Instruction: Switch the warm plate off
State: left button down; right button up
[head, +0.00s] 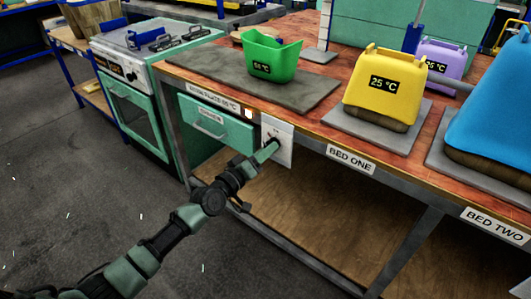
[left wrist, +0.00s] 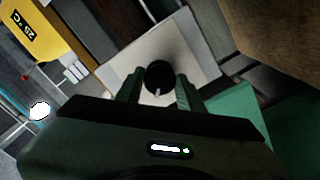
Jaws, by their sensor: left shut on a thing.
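The warm plate (head: 205,72) is a grey slab on the bench's left end, with a label (head: 213,103) on the front edge below it. A small light (head: 248,114) beside the label glows. Below it, a white switch panel (head: 287,140) is fixed to the bench front. In the left wrist view, the panel (left wrist: 205,50) carries a round black knob (left wrist: 158,73) with a pale pointer mark. My left gripper (head: 270,149) is at the panel, its fingers on both sides of the knob, shut on it. In the head view the gripper mostly hides the knob. My right gripper is not in view.
A green container (head: 270,62) stands on the warm plate. A green drawer (head: 212,124) is left of the panel. An oven (head: 138,105) stands farther left.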

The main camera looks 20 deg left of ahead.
pick_arm(q)
jog(key=n+p, duration=0.1)
jog(key=n, duration=1.3)
jog(key=shift+n, duration=0.4)
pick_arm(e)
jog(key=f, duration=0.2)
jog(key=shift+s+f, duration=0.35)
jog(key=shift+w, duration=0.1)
pick_arm(q)
jog(key=c, duration=0.9)
grip_release()
